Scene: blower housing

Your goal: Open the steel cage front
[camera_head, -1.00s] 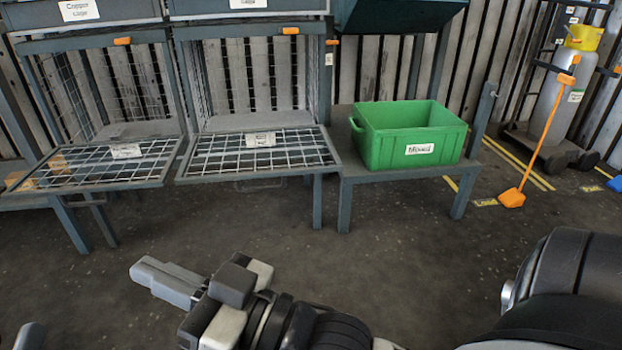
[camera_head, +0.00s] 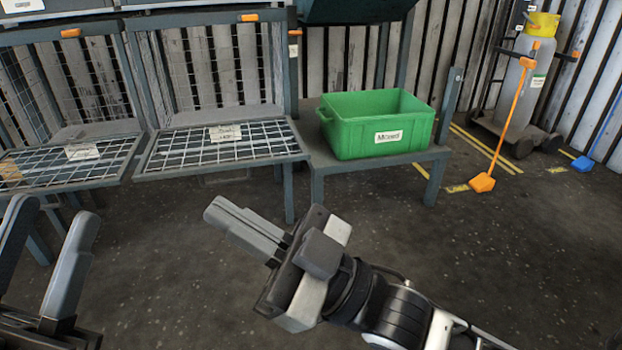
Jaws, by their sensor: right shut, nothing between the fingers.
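Two wire-mesh cage fronts in dark frames hang folded down, roughly level: a left front (camera_head: 45,176) and a middle front (camera_head: 250,148). Each has a white label that I cannot read, so I cannot tell which is the steel one. The cages behind them stand open at the front. My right gripper (camera_head: 213,213) is shut and empty, in front of and below the middle front, apart from it. My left gripper (camera_head: 54,209) is at the lower left, its two fingers wide apart and empty.
A green bin (camera_head: 352,142) labelled "Mixed" stands on a low bench (camera_head: 431,156) to the right. An orange long-handled tool (camera_head: 497,143) and a gas cylinder (camera_head: 526,88) stand further right. The floor in front is clear.

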